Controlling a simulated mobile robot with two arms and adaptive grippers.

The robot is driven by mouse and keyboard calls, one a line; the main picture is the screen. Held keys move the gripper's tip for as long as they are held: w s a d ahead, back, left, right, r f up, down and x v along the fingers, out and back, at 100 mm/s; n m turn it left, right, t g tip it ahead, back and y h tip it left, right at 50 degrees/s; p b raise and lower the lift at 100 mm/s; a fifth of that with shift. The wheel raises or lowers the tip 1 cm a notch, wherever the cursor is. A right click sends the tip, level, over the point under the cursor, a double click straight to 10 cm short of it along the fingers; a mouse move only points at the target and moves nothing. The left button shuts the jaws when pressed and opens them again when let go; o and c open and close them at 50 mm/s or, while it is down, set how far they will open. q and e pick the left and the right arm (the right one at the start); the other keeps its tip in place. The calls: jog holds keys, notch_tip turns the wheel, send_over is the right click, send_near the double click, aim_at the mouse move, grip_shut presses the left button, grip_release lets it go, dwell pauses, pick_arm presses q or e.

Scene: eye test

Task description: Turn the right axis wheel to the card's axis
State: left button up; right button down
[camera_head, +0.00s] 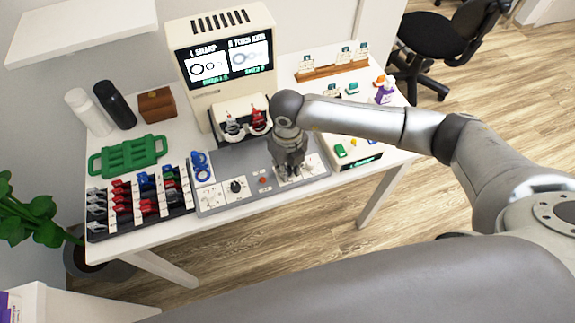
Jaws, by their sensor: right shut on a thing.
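My right gripper (288,168) points down at the right end of the grey console (217,205). It is shut on the right axis wheel, which its fingers hide, so I cannot tell the wheel's angle. The white dial plate (314,162) of that wheel shows around the fingers. The left axis wheel (236,186) is a black knob on its own white plate. Small white cards (307,64) stand in a wooden rack (330,70) at the back right; their marks are too small to read. My left gripper is not in view.
A beige monitor (188,40) with two lit panels stands behind the console. A red and a white-handled piece sit in the holder (222,108) below it. A tray of coloured lens handles (130,207), blue glasses (201,165) and a green rack (128,155) lie left.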

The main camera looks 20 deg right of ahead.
aim_at(288, 169)
jog(key=shift+f+n+b, duration=0.15)
jog(key=shift+n+b, duration=0.35)
jog(key=shift+b, duration=0.25)
jog(key=n+b, duration=0.7)
jog(key=b, duration=0.2)
jog(key=shift+f+n, duration=0.15)
jog(key=shift+n, duration=0.15)
jog(key=shift+r+n+b, duration=0.3)
jog(key=shift+n+b, duration=1.1)
jog(key=shift+b, duration=0.35)
jog(key=c, duration=1.3)
grip_release()
jog(key=shift+o, duration=0.2)
notch_tip(288, 169, up, 12)
